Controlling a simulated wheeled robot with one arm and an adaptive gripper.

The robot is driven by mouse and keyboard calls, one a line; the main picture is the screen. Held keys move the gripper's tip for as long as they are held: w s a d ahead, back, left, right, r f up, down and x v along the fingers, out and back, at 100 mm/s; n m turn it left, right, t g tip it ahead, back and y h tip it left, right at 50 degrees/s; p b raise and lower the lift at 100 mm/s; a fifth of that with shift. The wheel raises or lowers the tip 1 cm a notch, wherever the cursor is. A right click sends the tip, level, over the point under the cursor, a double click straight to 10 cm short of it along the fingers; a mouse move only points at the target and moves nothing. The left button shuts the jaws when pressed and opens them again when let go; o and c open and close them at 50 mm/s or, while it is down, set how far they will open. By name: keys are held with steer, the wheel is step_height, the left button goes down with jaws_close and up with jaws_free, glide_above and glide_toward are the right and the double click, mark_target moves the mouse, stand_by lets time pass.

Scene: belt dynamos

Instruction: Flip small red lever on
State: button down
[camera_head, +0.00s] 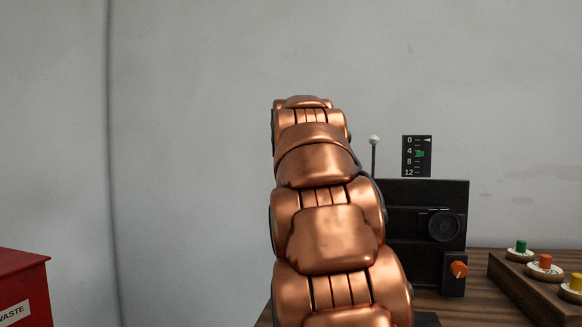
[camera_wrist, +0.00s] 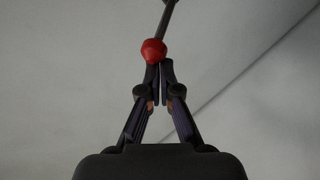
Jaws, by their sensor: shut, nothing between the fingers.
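In the wrist view a red ball knob (camera_wrist: 153,51) sits at the end of a dark rod (camera_wrist: 166,18), which runs up to the top edge; I take this to be the small red lever. My gripper (camera_wrist: 159,70) is shut with nothing between its fingers. Its fingertips are right below the knob in the picture, at or very near it; I cannot tell if they touch. In the head view my copper arm hides my gripper, and the red lever does not show.
A black machine (camera_head: 423,190) stands right of my arm, with a round dial, orange knob (camera_head: 459,269), scale plate (camera_head: 416,165) and white-tipped rod (camera_head: 375,140). A wooden bench (camera_head: 435,302) holds a box (camera_head: 525,295) with coloured buttons. A red waste bin (camera_head: 22,285) is at left.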

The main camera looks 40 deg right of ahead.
steer(key=s+a+r+p, duration=0.3)
steer(key=s+a+r, duration=0.1)
steer(key=a, duration=0.3)
steer(key=shift+s+r, duration=0.15)
steer(key=shift+r, duration=0.2)
stand_by(0.7)
steer(key=shift+a+f, duration=0.1)
stand_by(0.4)
